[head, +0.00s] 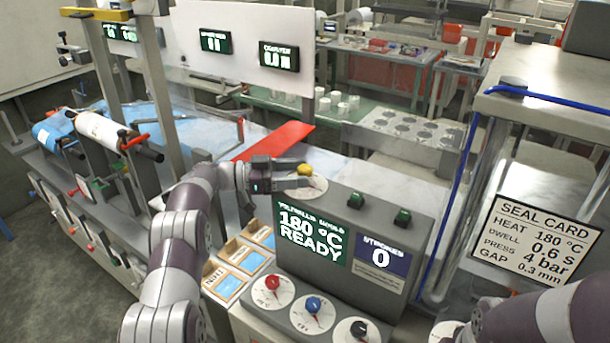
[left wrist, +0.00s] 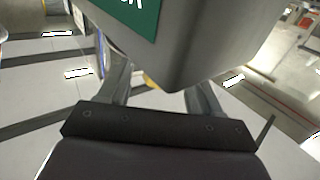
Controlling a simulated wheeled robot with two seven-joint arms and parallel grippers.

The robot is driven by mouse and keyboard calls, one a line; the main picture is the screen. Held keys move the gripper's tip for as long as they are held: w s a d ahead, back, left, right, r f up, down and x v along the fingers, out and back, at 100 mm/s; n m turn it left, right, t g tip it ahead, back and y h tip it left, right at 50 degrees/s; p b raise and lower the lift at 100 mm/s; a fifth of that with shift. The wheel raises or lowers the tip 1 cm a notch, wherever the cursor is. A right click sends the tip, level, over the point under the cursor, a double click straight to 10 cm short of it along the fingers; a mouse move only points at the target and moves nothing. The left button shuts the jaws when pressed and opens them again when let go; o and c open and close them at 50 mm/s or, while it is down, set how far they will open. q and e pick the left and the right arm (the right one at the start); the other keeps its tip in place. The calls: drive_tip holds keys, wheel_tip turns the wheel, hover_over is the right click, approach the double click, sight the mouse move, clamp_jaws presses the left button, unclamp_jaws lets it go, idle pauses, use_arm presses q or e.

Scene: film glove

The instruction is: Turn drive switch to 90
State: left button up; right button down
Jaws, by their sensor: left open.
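A yellow knob (head: 304,169) sits on a pale round plate behind the top left of the grey control box (head: 400,235). I cannot read its marks, so I cannot tell whether it is the drive switch or where it points. My left gripper (head: 298,180) is open beside the knob, just above the box's top left corner. In the left wrist view, a bit of yellow (left wrist: 151,82) shows between the open fingers (left wrist: 160,92), partly hidden by the box's grey body (left wrist: 205,45). My right arm shows at the lower right, its gripper out of view.
Red (head: 272,283), blue (head: 313,304) and black (head: 358,329) knobs line the box's lower front. Two green buttons (head: 356,201) (head: 402,216) sit on its top. The display (head: 310,235) reads 180 °C READY. A seal card (head: 540,240) hangs at right.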

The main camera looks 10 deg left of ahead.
use_arm(q)
drive_tip(key=b+v, duration=0.2)
drive_tip(key=v, duration=0.8)
